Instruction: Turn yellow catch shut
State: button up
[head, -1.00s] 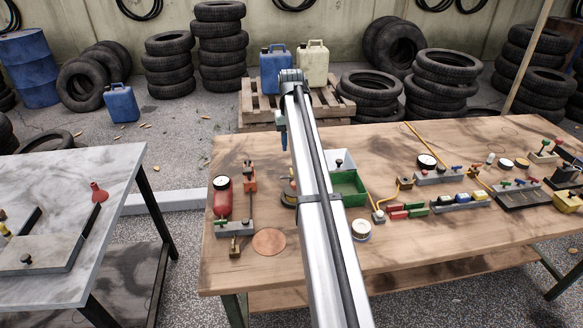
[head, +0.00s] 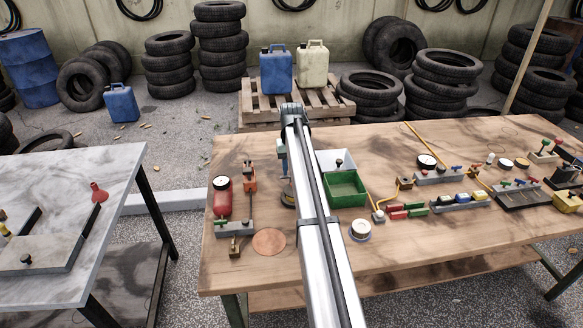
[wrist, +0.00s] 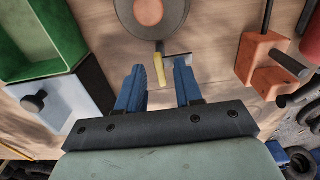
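The yellow catch (wrist: 160,70) is a short yellow bar in the wrist view. It points from the rim of a round grey part with a brown centre (wrist: 150,12) toward my gripper. A small grey plate (wrist: 178,60) sits beside the catch, near the right fingertip. In the head view my arm hides most of the round part and the catch.
A green tray (head: 345,201) and a white block with a black knob (wrist: 58,105) stand close on one side. On the other side are an orange clamp-like block (wrist: 268,65) and a red cylinder (head: 222,204). A copper disc (head: 269,242) lies on the wooden table (head: 420,250).

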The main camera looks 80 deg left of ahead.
jog(key=shift+c, duration=0.2)
grip_shut()
jog(key=shift+n, duration=0.4)
jog(key=n, duration=0.3)
jog(key=shift+n, duration=0.3)
jog(key=n, duration=0.4)
jog(key=shift+n, duration=0.3)
jog(key=n, duration=0.4)
jog(key=shift+n, duration=2.4)
